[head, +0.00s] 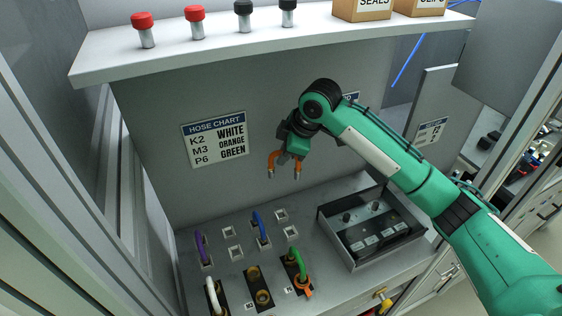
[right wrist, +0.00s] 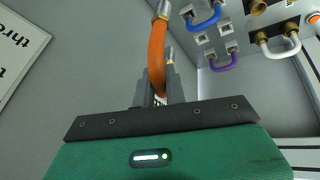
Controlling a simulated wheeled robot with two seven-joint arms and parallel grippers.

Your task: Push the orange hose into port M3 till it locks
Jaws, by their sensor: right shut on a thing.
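The orange hose (head: 272,159) is a short U-shaped piece with metal ends pointing down; it also shows in the right wrist view (right wrist: 156,52). My right gripper (head: 287,158) is shut on its middle and holds it in the air, above and behind the ports. In the right wrist view the fingers (right wrist: 160,88) grip it. Port M3 appears to be the black plate with two empty brass sockets (head: 258,286) at the front middle; its small label is hard to read. The hose is well apart from it. My left gripper is not in view.
A white hose (head: 212,297) sits left of the empty plate, a green hose (head: 299,262) with an orange part right of it. Purple (head: 201,247) and blue (head: 261,226) hoses stand behind. A shelf (head: 270,38) overhangs; a hose chart (head: 215,139) hangs behind.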

